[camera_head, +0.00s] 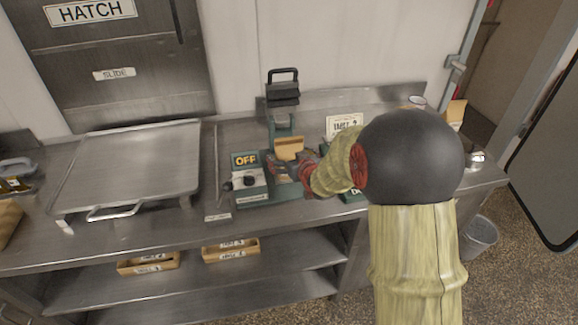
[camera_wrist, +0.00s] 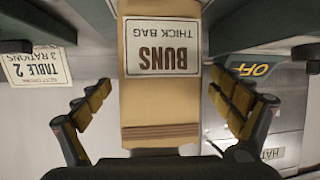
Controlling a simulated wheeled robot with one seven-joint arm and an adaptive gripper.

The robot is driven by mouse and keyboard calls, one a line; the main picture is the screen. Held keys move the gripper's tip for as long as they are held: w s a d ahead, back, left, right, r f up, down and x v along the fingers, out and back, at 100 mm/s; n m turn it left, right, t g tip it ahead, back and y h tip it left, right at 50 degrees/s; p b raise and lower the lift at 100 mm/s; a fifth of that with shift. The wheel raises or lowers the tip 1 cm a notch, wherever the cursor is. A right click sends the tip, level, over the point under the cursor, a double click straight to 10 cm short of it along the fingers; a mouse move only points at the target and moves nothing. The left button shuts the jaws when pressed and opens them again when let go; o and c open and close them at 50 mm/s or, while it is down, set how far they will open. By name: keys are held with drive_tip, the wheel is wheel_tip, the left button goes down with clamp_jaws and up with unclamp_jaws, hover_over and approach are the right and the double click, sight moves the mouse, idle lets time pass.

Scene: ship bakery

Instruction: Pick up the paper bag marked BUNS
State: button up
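The tan paper bag (camera_wrist: 160,105) stands between my gripper's fingers in the wrist view. Its white label reads BUNS, THICK BAG, upside down there. In the head view the bag (camera_head: 289,146) shows as a small tan shape at the green machine (camera_head: 252,198), below its raised black handle. My gripper (camera_wrist: 160,88) is open, with one finger on each side of the bag and a visible gap to each. In the head view my gripper (camera_head: 290,168) is at the bag's near side, partly hidden by my arm. The bag's lower part is hidden there.
An OFF sign (camera_head: 245,159) and knob are on the machine, left of the bag. A TABLE 2 card (camera_head: 344,122) stands to the right. A large metal tray (camera_head: 130,165) is at left. Small boxes (camera_head: 148,263) sit on the lower shelf.

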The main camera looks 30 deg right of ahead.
drive_tip(key=shift+c, duration=1.3)
drive_tip(key=c, duration=1.1)
drive_tip(key=shift+c, duration=0.5)
drive_tip(key=shift+r, duration=0.1)
